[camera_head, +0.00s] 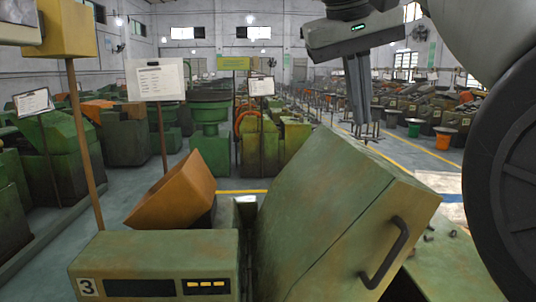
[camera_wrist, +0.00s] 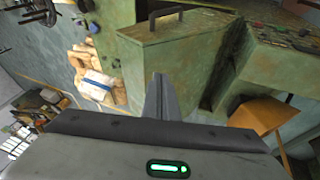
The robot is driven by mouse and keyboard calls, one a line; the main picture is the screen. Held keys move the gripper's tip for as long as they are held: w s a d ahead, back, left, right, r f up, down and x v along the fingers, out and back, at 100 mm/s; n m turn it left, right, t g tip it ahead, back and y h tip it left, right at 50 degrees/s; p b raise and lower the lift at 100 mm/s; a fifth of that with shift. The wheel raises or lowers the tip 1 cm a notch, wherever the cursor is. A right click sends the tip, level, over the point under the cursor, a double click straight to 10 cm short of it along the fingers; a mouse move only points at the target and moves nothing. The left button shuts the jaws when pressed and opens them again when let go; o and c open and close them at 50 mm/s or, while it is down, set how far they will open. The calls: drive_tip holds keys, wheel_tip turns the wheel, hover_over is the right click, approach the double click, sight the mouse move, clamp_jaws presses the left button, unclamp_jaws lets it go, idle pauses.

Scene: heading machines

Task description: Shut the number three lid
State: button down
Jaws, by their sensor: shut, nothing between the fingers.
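The number three machine (camera_head: 160,258) stands at the front, with a "3" plate (camera_head: 87,287) on its green box. Its large green lid (camera_head: 330,205) is raised and tilted, right of that box. A dark bar handle (camera_head: 388,255) is on the lid's right face. The lid also shows in the wrist view (camera_wrist: 180,50), with its handle (camera_wrist: 180,14) at the top. My gripper (camera_head: 364,118) is shut and empty. In the head view it appears above the lid's upper edge; in the wrist view its fingers (camera_wrist: 158,90) overlap the lid's near edge. I cannot tell whether they touch.
An orange hopper (camera_head: 175,190) is tilted behind the numbered box. A post with a yellow box (camera_head: 66,28) rises at left. Small dark parts (camera_head: 430,237) lie on the green surface at right. Rows of machines fill the background, with open floor and yellow lines between.

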drive_tip(key=b, duration=0.1)
approach(381, 180)
wheel_tip(381, 180, down, 3)
drive_tip(key=w+a, duration=0.1)
drive_tip(key=shift+w+d+f, duration=0.2)
drive_tip(key=shift+d+f, duration=0.4)
drive_tip(key=shift+d, duration=0.25)
drive_tip(key=shift+d+f, duration=0.35)
drive_tip(key=shift+d, duration=0.1)
